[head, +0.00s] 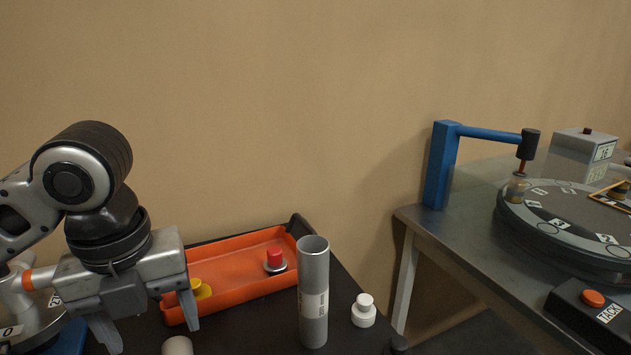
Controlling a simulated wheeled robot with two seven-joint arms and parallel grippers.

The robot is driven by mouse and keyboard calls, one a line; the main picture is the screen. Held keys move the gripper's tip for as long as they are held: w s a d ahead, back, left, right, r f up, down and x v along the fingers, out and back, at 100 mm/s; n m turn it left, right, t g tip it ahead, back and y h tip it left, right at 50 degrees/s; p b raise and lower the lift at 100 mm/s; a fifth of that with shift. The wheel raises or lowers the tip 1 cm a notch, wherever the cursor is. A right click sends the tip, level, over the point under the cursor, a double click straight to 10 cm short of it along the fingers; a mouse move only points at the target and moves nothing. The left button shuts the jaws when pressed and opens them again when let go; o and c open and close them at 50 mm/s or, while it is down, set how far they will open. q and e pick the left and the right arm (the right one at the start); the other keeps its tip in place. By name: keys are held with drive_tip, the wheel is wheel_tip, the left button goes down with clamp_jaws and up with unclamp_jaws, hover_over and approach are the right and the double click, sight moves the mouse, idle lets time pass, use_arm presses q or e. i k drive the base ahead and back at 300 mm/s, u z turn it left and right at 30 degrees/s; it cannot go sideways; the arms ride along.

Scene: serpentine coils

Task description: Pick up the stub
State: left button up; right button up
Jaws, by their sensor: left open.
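My left gripper (147,322) is at the lower left, fingers pointing down and spread apart, with nothing seen between them. A short pale cylinder (177,347) is cut off by the bottom edge, just right of and below the gripper; it may be the stub, but I cannot tell for sure. A small white capped piece (363,311) stands upright on the dark table, right of a tall grey metal tube (313,295) with a label. My right gripper is out of view.
An orange tray (235,255) holds a red-topped piece (274,261) and a yellow piece (201,288), partly behind my gripper. On the right, a metal table (440,233) carries a round numbered dial (565,225), a blue post (439,167) and a button box (590,312).

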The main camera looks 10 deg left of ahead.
sight(313, 250)
drive_tip(key=k, duration=1)
